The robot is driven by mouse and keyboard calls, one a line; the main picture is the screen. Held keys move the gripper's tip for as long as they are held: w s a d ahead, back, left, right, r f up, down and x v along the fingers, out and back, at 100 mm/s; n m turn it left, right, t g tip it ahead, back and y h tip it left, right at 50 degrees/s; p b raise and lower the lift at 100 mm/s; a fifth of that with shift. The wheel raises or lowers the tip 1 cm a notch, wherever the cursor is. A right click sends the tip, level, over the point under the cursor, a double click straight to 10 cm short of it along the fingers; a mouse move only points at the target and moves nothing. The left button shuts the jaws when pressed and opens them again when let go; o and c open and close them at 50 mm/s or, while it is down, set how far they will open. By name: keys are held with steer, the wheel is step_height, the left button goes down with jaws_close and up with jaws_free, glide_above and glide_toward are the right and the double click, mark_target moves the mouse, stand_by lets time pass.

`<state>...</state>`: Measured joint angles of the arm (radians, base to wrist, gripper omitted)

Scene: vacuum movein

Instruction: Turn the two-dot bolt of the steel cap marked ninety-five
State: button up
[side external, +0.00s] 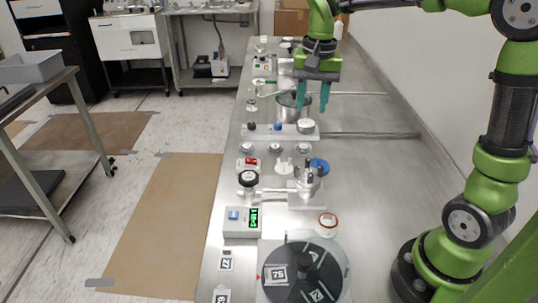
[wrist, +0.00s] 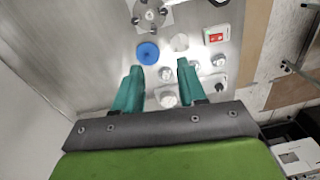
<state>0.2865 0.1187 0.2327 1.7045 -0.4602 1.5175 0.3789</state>
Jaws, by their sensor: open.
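A steel fitting with upright bolts (side external: 308,182) stands on the bench near the middle; in the wrist view its bolted round top (wrist: 150,13) is cut by the upper edge. I cannot read a ninety-five on it or make out dots on any bolt, so I cannot tell if it is the named cap. My gripper (side external: 312,105) hangs farther back over the bench, above and beyond the fitting. Its two teal fingers point down, apart and empty; they also show in the wrist view (wrist: 160,67), away from the bolted top.
A blue disc (side external: 319,166) lies beside the fitting. A row of small steel caps (side external: 275,148) and a white strip with knobs (side external: 264,132) lie between it and my gripper. A steel pot (side external: 287,108) stands by the fingers. A dark round plate (side external: 325,267) is at the front. The bench's right side is mostly clear.

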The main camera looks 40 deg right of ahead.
mark_target(308, 158)
steer(key=f+m, duration=0.1)
steer(key=f, duration=0.4)
steer(key=f+m, duration=0.1)
steer(key=f, duration=0.4)
steer(key=f+m, duration=0.1)
steer(key=f, duration=0.4)
steer(key=shift+s+d+f+m+g, duration=0.2)
steer(key=shift+f+m+g, duration=0.1)
steer(key=shift+f, duration=0.1)
steer(key=shift+a, duration=0.1)
jaws_close()
